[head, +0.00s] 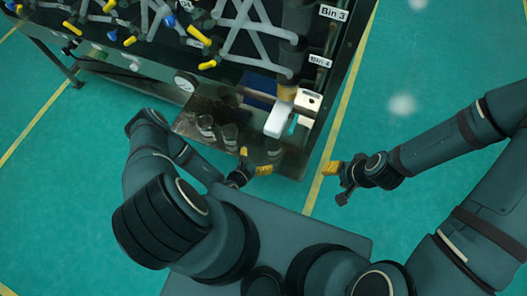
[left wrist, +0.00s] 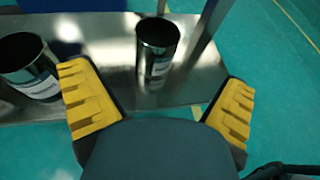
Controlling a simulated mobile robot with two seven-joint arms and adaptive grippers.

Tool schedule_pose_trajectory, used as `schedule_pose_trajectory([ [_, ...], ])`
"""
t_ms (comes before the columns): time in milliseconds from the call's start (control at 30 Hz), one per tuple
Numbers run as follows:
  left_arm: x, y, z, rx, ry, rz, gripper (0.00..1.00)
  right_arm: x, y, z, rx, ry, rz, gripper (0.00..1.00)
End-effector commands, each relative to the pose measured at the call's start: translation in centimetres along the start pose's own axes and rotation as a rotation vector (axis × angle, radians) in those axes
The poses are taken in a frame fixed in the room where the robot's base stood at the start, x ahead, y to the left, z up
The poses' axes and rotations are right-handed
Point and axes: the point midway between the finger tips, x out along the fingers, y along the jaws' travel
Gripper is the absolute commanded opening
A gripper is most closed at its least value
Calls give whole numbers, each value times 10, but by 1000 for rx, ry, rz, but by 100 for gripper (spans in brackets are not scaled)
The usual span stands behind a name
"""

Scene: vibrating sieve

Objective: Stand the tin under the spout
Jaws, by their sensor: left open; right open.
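In the left wrist view, a dark shiny tin (left wrist: 157,50) with a white label stands upright on the steel shelf, ahead of my left gripper (left wrist: 160,108) and between the lines of its fingers. The gripper is open, and the tin is beyond its fingertips. A second dark tin (left wrist: 28,72) stands to the left. In the head view, my left gripper (head: 255,163) is at the shelf's front edge. Two tins (head: 205,124) (head: 229,134) stand to its left. A tan spout-like end (head: 287,92) hangs above a white block (head: 282,118). My right gripper (head: 336,178) is open and empty.
The steel shelf (head: 183,123) runs along the front of the dark sieve rig, under its pipes and yellow-handled valves. Bin labels (head: 334,12) mark the right side. A rig post (left wrist: 208,22) stands right of the tin. Green floor is clear on the right.

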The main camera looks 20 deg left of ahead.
Motion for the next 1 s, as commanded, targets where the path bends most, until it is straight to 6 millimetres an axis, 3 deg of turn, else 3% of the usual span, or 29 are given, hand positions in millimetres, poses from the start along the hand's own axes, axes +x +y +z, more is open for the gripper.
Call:
schedule_pose_trajectory([
  [133, 0, -26, 27, 37, -34, -187, 100, 0, 0, 0, 0, -1, 0, 47],
  [267, -16, -79, 66, 142, -58, -557, 100, 0, 0, 0, 0, -1, 0, 47],
  [400, -63, -127, 92, 357, -24, -986, 100, 0, 0, 0, 0, -1, 0, 47],
  [500, -100, -140, 99, 571, 24, -1238, 100, 0, 0, 0, 0, -1, 0, 47],
  [600, -130, -135, 101, 832, 81, -1430, 100, 0, 0, 0, 0, -1, 0, 47],
  [733, -149, -111, 108, 1231, 136, -1571, 100, 0, 0, 0, 0, -1, 0, 47],
  [900, -138, -82, 141, 1773, 115, -1549, 100, 0, 0, 0, 0, -1, 0, 47],
  [1000, -125, -78, 167, 2015, 54, -1466, 100, 0, 0, 0, 0, -1, 0, 47],
])
